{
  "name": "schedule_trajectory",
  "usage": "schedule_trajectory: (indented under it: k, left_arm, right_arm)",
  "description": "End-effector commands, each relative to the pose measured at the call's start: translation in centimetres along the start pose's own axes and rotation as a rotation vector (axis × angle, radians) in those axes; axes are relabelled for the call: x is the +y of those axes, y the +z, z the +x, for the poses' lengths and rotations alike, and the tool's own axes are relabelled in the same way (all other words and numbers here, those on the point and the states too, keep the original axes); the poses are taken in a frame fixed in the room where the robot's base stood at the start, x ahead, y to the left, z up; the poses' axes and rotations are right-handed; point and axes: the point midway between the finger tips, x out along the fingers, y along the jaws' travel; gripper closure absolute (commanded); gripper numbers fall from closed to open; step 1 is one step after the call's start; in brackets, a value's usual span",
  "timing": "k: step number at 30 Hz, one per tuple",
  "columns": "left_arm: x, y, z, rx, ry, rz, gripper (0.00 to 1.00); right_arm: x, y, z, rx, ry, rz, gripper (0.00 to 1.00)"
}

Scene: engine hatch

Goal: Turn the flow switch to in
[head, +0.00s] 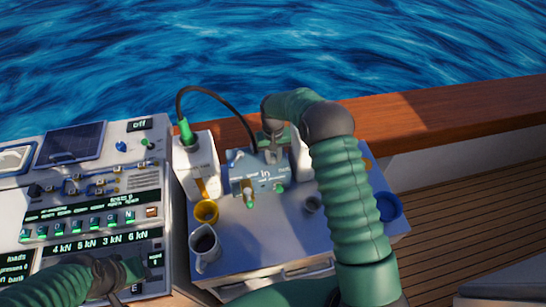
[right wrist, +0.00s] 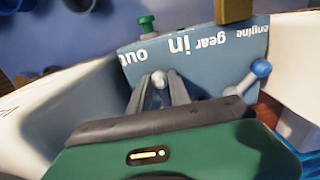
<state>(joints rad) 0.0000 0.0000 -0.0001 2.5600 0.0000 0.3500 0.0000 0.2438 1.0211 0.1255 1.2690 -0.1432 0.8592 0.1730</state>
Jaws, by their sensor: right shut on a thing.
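The blue-grey panel with the words engine, gear, in and out (head: 240,175) stands at the back of the white work table; its text is upside down in the right wrist view (right wrist: 200,62). My right gripper (head: 272,152) reaches down behind the panel. In the right wrist view, its two grey fingers (right wrist: 160,92) are shut on a small silver ball-ended lever (right wrist: 160,78), seemingly the flow switch, near the words in and out. The gripper hides this lever in the head view. My left gripper (head: 118,283) is low at the left, over the console; its jaws are unclear.
A blue-knobbed lever (right wrist: 260,68) and a green knob (right wrist: 147,25) are by the panel. A white mug (head: 205,247) and yellow cup (head: 206,211) stand on the table. A white box (head: 193,165) with a black cable is left of the panel. The console (head: 90,190) fills the left.

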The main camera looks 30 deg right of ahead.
Motion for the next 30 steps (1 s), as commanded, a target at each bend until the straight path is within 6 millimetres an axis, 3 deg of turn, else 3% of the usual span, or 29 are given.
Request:
schedule_trajectory:
  k: [17,30]
  left_arm:
    - [0.0,0.1,0.2,0.0,0.0,0.0,0.62]
    - [0.0,0.2,1.0,0.0,0.0,0.0,0.62]
  right_arm:
    - [-0.5,0.0,0.0,0.001,-0.001,0.054,1.0]
    - [-2.2,-0.4,0.0,0.002,-0.002,0.361,1.0]
